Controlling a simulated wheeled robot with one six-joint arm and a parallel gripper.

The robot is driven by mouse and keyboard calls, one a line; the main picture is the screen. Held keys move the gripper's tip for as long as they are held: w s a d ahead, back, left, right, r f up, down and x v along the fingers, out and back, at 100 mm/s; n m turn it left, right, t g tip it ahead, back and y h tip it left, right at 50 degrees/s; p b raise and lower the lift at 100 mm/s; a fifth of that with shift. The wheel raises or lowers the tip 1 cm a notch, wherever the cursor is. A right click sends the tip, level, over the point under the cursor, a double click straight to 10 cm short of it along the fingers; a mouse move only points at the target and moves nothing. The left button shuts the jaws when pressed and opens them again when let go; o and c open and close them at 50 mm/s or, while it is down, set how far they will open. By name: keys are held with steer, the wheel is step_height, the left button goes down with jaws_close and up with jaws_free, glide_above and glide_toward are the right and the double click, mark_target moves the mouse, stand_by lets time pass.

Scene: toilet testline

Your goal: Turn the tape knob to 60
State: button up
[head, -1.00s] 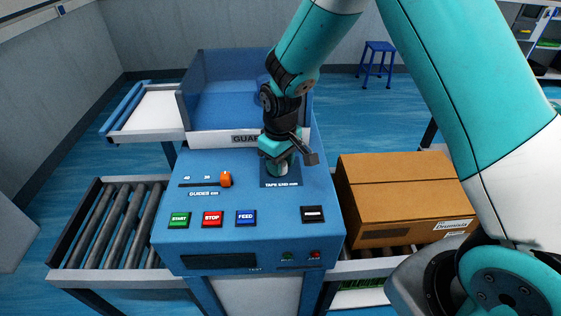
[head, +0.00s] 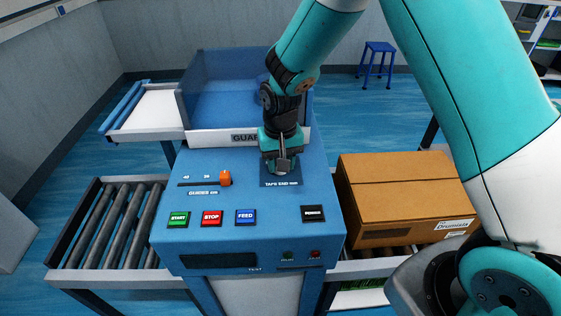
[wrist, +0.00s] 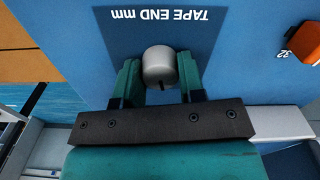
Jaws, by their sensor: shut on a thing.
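The tape knob (wrist: 160,66) is a light grey round knob on a dark blue plate lettered "TAPE END mm" (wrist: 157,17), which reads upside down in the wrist view. My gripper (wrist: 160,82) has a teal finger on either side of the knob and is shut on it. In the head view my gripper (head: 281,168) points down at the plate and hides the knob. A thin dark mark shows on the knob's right side in the wrist view. No scale numbers for this knob are visible, so its setting cannot be read.
An orange guides slider (head: 225,178) stands left of the plate. START (head: 179,219), STOP (head: 211,218), FEED (head: 245,217) and a black button (head: 313,214) are along the front. The guard (head: 230,95) rises behind; a cardboard box (head: 405,195) is to the right.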

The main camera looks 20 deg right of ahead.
steer(key=shift+w+m, duration=0.1)
steer(key=shift+m, duration=0.8)
steer(key=shift+r, duration=0.1)
steer(key=o, duration=0.9)
step_height(320, 180, up, 17)
steer(key=b, duration=0.2)
steer(key=shift+r+b, duration=0.2)
steer(key=shift+b, duration=0.1)
